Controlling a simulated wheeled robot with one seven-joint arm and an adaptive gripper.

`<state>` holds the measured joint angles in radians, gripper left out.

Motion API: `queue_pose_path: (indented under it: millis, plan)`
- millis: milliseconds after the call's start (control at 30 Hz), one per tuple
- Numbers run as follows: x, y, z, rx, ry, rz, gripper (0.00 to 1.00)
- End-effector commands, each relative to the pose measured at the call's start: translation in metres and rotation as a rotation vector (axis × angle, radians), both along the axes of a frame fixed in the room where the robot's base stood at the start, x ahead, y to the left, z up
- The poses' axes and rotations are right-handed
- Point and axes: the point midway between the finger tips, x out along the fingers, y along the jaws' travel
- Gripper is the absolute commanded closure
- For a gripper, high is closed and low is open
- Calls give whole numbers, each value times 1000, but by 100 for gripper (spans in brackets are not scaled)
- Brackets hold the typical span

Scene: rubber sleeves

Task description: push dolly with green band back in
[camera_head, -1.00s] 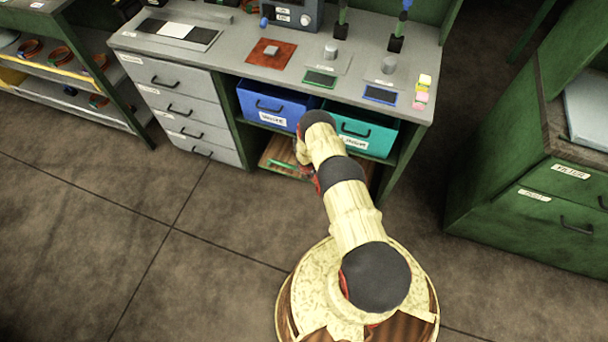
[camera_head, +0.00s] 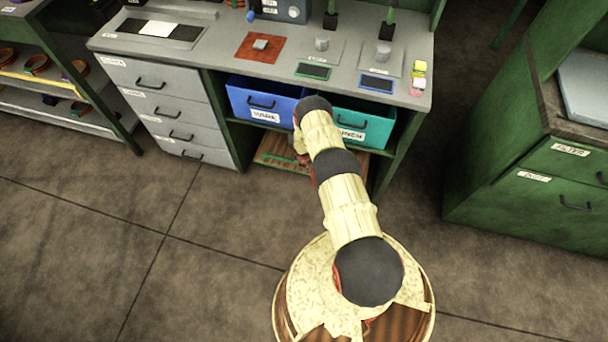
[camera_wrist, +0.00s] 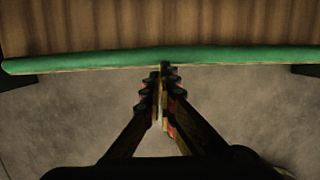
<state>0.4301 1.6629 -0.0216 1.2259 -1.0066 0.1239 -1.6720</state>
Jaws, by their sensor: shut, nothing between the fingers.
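The dolly with the green band is a low wooden platform under the workbench. Its wooden deck (camera_head: 276,150) shows partly in the head view, below the blue bin. In the wrist view the deck (camera_wrist: 160,25) fills the top, and its green front edge (camera_wrist: 90,60) runs across the picture. My gripper (camera_wrist: 163,72) is shut and empty, with its fingertips at the middle of the green edge. They look to be touching it or very close; I cannot tell which. In the head view my arm hides the gripper and much of the dolly.
A blue bin (camera_head: 246,104) and a teal bin (camera_head: 375,128) sit on the shelf above the dolly. Grey drawers (camera_head: 160,110) stand to the left. A green cabinet (camera_head: 530,200) stands at the right. The floor (camera_head: 110,230) in front is clear.

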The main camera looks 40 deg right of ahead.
Motion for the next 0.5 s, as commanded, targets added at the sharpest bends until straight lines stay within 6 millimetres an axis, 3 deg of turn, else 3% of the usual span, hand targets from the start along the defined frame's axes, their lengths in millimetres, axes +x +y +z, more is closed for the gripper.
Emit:
queue_pose_path:
  millis: [500]
  plan:
    - [-9,11,49,3,3,0,100]
